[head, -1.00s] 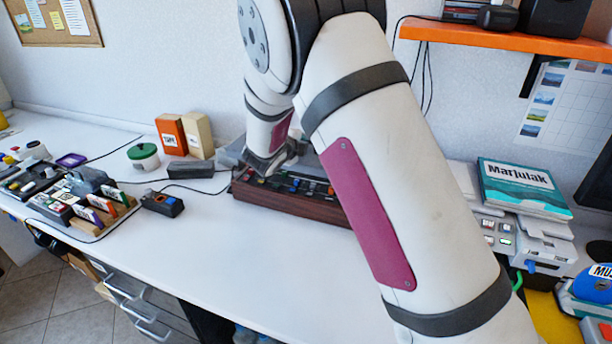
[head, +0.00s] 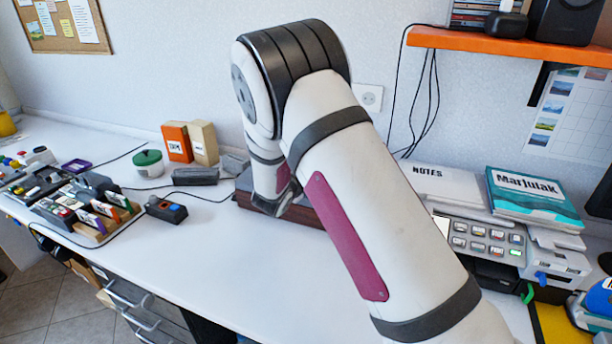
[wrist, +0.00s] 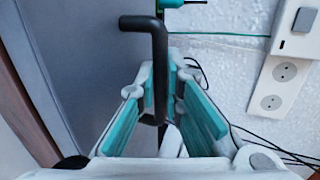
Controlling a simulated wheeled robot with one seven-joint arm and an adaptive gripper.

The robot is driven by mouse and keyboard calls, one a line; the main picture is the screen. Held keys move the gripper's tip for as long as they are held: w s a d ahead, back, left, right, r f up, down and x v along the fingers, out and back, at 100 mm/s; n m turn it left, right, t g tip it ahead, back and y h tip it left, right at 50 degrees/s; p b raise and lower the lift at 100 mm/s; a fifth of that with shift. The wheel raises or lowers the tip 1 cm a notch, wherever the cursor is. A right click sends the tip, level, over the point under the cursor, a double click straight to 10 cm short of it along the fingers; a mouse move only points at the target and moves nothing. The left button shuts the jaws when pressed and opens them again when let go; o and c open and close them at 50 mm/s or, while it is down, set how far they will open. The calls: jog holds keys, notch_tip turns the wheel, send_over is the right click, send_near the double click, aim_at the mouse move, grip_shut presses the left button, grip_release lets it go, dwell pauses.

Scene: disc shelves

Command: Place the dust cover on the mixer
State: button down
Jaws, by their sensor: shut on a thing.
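The mixer (head: 313,214) is a low box with a dark wooden side on the desk. In the head view my arm covers most of it, and its knobs do not show. In the wrist view my gripper (wrist: 163,100) has teal finger pads on either side of a dark bent handle and is shut on it. The handle reaches over a broad grey panel, which seems to be the dust cover (wrist: 85,50). A brown wooden edge (wrist: 25,110) lies along the panel's left side. I cannot tell whether the cover rests on the mixer.
Left of the mixer are a dark grey block (head: 195,176), orange (head: 177,142) and beige (head: 203,143) boxes and a green-lidded tub (head: 148,163). Books and a keypad device (head: 485,240) stand at right. An orange shelf (head: 510,45) hangs above. The front desk is clear.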

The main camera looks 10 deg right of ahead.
jog(key=c, duration=1.7)
grip_release()
jog(key=shift+f, duration=0.15)
jog(key=shift+r, duration=0.2)
jog(key=s+a+r+n+g+y, duration=0.1)
jog(key=s+a+r+n+y, duration=0.2)
jog(key=s+r+n, duration=0.3)
jog(key=s+a+r+n+g+y+p, duration=0.1)
jog(key=s+a+r+n+y, duration=0.25)
jog(key=s+r, duration=0.4)
jog(key=s+a+r+n+g+y, duration=0.1)
jog(key=s+a+r+n+y, duration=0.35)
jog(key=s, duration=0.45)
jog(key=s+d+n+g+h, duration=0.1)
jog(key=s+d+n+g, duration=0.2)
jog(key=s, duration=1.2)
jog(key=s+d+n+g+h, duration=0.2)
jog(key=s+d+n, duration=0.6)
jog(key=s, duration=0.7)
jog(key=shift+s+f+g, duration=0.15)
jog(key=shift+s+g, duration=0.1)
jog(key=shift+g, duration=0.55)
